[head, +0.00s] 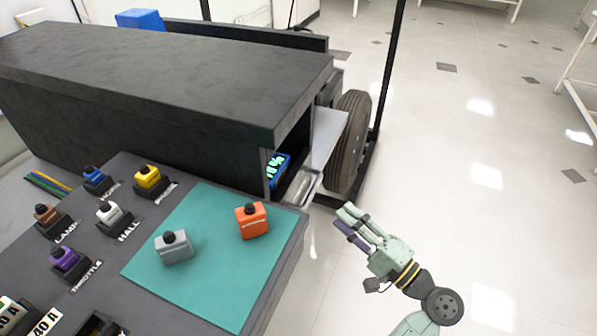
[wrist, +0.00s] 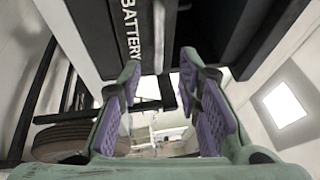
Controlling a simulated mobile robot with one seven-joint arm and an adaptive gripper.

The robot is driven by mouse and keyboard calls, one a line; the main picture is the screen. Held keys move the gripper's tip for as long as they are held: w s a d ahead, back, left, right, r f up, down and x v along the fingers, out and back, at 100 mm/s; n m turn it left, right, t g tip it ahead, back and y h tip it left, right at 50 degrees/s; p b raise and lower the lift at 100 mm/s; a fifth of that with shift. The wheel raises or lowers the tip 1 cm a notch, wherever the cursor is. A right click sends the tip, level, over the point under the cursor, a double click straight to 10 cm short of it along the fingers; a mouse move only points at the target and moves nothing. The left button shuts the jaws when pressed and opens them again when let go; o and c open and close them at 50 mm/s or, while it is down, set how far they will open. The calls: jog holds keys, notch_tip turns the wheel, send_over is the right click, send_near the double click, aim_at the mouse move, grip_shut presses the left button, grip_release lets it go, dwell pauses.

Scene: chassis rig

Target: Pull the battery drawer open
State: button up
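The battery drawer is at the right end of the long black chassis box (head: 170,80). In the head view I see a blue unit with a green percent display (head: 278,168) in the opening there, with a pale metal part (head: 306,188) beside it. In the wrist view a dark face carries the white word BATTERY (wrist: 131,32). My gripper (head: 347,222) is just right of and below that end, and appears apart from it. In the wrist view my gripper (wrist: 160,100) has its purple-padded fingers wide apart, with nothing clasped.
A wheel (head: 350,140) and a thin black post (head: 388,70) stand right of the drawer end. A teal mat (head: 205,290) with an orange block (head: 252,220) and a grey block (head: 174,247) lies left of my gripper. The floor at right is clear.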

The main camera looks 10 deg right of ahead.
aim_at(312, 190)
jog(key=shift+p+x, duration=1.15)
jog(key=shift+x, duration=4.25)
jog(key=shift+c, duration=0.3)
jog(key=shift+s, duration=0.1)
grip_shut()
